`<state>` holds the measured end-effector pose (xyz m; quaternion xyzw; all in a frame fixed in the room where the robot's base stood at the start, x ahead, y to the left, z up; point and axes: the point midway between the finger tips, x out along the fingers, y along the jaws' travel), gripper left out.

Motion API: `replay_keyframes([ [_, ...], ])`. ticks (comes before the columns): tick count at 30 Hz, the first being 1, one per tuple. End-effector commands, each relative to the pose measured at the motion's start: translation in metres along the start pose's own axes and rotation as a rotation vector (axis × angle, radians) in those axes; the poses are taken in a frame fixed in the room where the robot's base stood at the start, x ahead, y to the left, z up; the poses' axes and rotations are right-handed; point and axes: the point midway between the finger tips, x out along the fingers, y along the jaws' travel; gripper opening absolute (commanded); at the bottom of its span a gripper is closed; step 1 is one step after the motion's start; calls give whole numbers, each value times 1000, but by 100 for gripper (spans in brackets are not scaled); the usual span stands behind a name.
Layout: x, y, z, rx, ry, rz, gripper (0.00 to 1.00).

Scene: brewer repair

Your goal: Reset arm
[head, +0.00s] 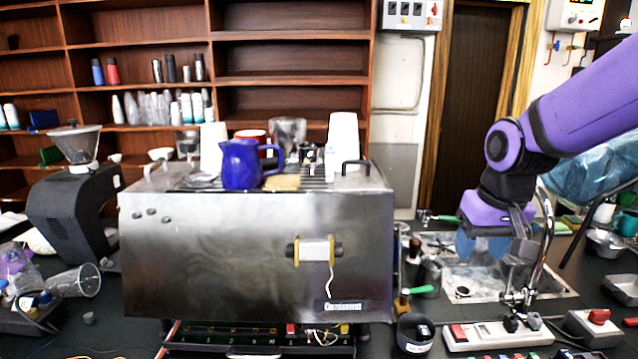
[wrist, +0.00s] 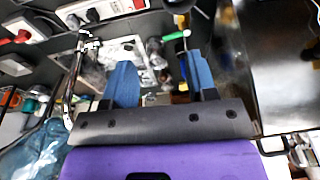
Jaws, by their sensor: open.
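My purple arm comes in from the right in the head view. My gripper (head: 484,248) hangs above the sink area, right of the brewer, with blue fingers. In the wrist view my gripper (wrist: 163,82) shows its two blue fingers spread apart with nothing between them. The steel brewer (head: 230,250) stands on the dark counter, left of my gripper and apart from it.
A chrome faucet (head: 540,250) stands close to the right of my gripper. A power strip (head: 490,335) lies in front of the sink (head: 515,285). A blue pitcher (head: 240,165) and cups stand on the brewer. A black grinder (head: 70,205) is at left.

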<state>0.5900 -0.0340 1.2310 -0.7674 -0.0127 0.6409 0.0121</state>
Motion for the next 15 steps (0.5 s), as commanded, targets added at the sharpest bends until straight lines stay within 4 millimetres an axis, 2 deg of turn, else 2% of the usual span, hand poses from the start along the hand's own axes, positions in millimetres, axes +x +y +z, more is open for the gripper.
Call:
replay_keyframes([
  [1,-13,3,8,2,23,-1,52],
  [6,-45,12,35,1,82,-2,52],
  [15,-89,24,88,-2,188,9,52],
])
